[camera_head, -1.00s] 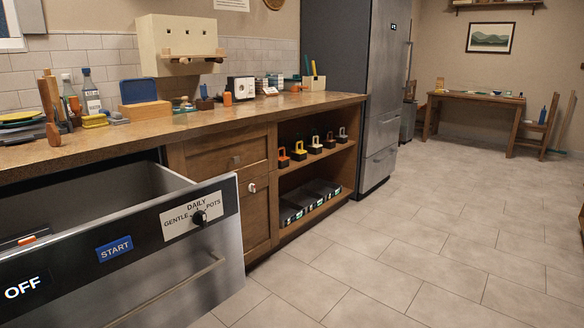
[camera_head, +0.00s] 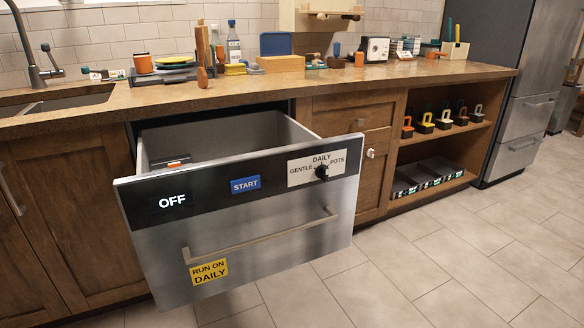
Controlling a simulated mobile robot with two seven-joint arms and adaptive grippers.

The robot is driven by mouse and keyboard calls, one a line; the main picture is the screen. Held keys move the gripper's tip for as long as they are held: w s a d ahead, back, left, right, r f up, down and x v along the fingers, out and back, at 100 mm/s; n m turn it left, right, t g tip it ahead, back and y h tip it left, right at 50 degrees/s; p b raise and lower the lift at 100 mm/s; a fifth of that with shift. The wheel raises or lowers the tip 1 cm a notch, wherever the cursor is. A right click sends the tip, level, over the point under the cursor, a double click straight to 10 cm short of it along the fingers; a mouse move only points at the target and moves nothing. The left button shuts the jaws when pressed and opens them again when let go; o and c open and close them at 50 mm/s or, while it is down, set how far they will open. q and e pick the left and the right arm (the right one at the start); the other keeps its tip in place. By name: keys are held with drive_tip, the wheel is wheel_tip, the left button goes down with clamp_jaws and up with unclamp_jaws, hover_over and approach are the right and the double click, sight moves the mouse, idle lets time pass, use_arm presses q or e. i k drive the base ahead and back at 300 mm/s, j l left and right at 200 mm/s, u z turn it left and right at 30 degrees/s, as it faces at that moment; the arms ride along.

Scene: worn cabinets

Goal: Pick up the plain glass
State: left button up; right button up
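I cannot make out a plain glass in the head view. Clear bottles (camera_head: 234,48) stand at the back of the wooden counter (camera_head: 280,88), but none is clearly a drinking glass. An open dishwasher drawer (camera_head: 240,235) stands out below the counter. Its panel reads OFF, START and DAILY, and a small orange item (camera_head: 174,165) shows inside; the rest of its inside is partly hidden by the front. Neither of my grippers is in view.
A sink with a tap (camera_head: 31,62) is at the left. An orange cup (camera_head: 143,64) and dark stacked dishes (camera_head: 178,74) stand near it. An open shelf with padlock-like items (camera_head: 426,122) is right of the drawer. Tiled floor (camera_head: 440,265) is free at the right.

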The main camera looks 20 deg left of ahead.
sight(311, 64)
drive_tip(key=j+u, duration=0.1)
drive_tip(key=u, duration=0.25)
drive_tip(key=i+j+u, duration=0.1)
drive_tip(key=u, duration=0.25)
drive_tip(key=i+j+u, duration=0.3)
drive_tip(key=i+u, duration=0.35)
drive_tip(key=i+j+z, duration=0.1)
drive_tip(key=z, duration=0.25)
drive_tip(key=i+j+z, duration=0.1)
drive_tip(key=z, duration=0.25)
